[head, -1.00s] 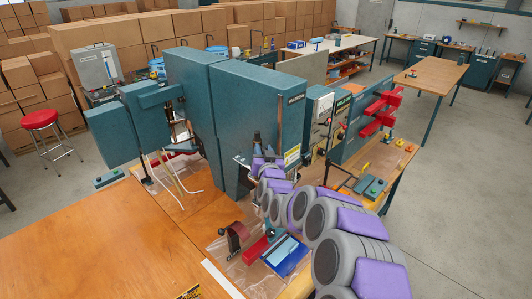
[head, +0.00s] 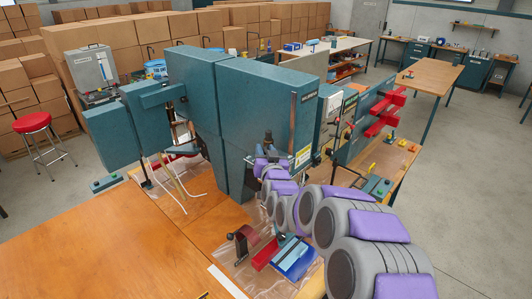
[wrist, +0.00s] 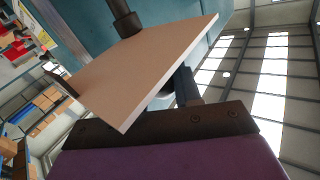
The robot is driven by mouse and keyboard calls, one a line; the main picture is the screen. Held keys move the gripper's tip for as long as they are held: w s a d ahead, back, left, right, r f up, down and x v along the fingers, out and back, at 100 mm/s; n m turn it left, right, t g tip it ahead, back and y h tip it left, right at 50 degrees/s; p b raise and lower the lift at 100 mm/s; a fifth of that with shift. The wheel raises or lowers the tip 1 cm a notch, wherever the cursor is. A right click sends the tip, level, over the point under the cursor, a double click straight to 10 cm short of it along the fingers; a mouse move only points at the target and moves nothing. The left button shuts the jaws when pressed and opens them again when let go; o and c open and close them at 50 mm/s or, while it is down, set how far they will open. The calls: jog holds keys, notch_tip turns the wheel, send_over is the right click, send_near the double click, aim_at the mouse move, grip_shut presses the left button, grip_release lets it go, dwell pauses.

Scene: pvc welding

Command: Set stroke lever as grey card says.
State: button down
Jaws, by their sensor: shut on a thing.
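My gripper (head: 267,152) is at the front of the big teal machine (head: 265,95), beside a dark upright lever (head: 268,138). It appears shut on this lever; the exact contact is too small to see. In the wrist view, a plain tan-grey plate (wrist: 140,65) fills the middle, close to my gripper's dark bolted base. A dark round post (wrist: 125,22) stands at its upper edge. No writing shows on the plate, and I cannot tell whether it is the grey card. No lever marks are readable in either view.
A yellow-and-white label (head: 303,156) is on the machine's front edge. A red and blue fixture (head: 280,255) lies on the bench below my arm. Red clamps (head: 385,112) are to the right. The wooden tabletop (head: 110,250) at the left is clear.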

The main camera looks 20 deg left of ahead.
jog(key=shift+d+r, duration=0.1)
jog(key=shift+d, duration=0.05)
jog(key=c, duration=1.2)
grip_release()
jog(key=shift+d, duration=0.1)
jog(key=o, duration=0.3)
jog(key=shift+a, duration=0.25)
jog(key=shift+o, duration=0.3)
jog(key=shift+a+f, duration=0.2)
jog(key=shift+a, duration=0.2)
jog(key=shift+s+d, duration=0.15)
jog(key=shift+d, duration=0.35)
jog(key=v, duration=1.6)
jog(key=shift+s+a+b, duration=0.2)
jog(key=shift+s+b, duration=0.15)
jog(key=shift+b, duration=0.1)
